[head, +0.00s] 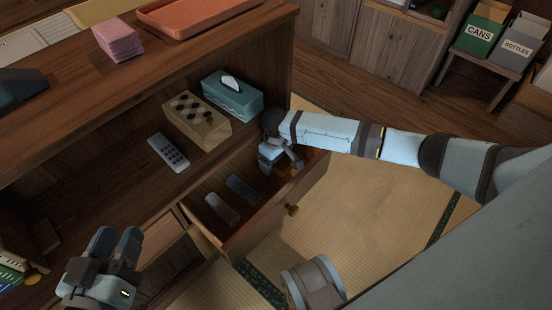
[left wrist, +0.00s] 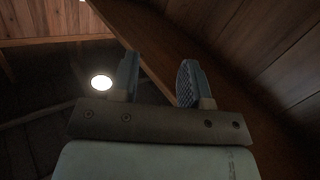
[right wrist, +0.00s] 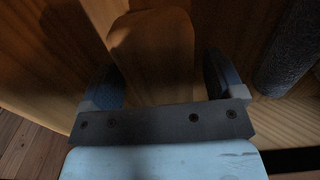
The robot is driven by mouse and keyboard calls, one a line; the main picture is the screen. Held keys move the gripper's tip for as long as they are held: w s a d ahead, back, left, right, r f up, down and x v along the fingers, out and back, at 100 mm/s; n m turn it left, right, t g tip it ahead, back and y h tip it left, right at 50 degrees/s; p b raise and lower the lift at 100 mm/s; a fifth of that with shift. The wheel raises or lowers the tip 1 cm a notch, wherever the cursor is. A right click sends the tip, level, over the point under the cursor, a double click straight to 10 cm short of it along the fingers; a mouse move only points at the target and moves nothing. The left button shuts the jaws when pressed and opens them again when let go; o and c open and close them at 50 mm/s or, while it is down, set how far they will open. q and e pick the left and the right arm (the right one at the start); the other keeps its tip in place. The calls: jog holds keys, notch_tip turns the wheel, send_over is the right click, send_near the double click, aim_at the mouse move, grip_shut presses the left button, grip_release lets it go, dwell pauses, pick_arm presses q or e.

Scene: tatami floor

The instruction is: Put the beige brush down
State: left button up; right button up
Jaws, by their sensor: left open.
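In the right wrist view, a rounded beige-brown piece, apparently the beige brush (right wrist: 153,50), lies between the fingers of my right gripper (right wrist: 165,82). The fingers stand wide apart, with a small gap seeming to show on each side of it. In the head view my right gripper (head: 281,161) points down into the far right end of the open drawer (head: 255,221); the brush cannot be made out there. My left gripper (head: 116,248) is open and empty near the cabinet's front left; its fingers also show in the left wrist view (left wrist: 158,80).
A grey item (head: 221,208) and a blue-grey item (head: 241,188) lie in the drawer. On the shelf above are a remote (head: 168,152), a wooden box with dark holes (head: 197,120) and a teal tissue box (head: 232,97). Tatami floor (head: 370,200) is open to the right.

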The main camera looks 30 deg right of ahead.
jog(key=shift+r, duration=0.35)
pick_arm(q)
notch_tip(320, 180, up, 7)
jog(key=n+t+p, duration=0.1)
jog(key=t+p, duration=0.1)
jog(key=p, duration=0.3)
jog(key=shift+a+t, duration=0.2)
jog(key=shift+t, duration=0.2)
pick_arm(e)
notch_tip(320, 180, up, 12)
jog(key=shift+f, duration=0.2)
pick_arm(q)
jog(key=shift+s+f, duration=0.1)
jog(key=shift+s, duration=0.05)
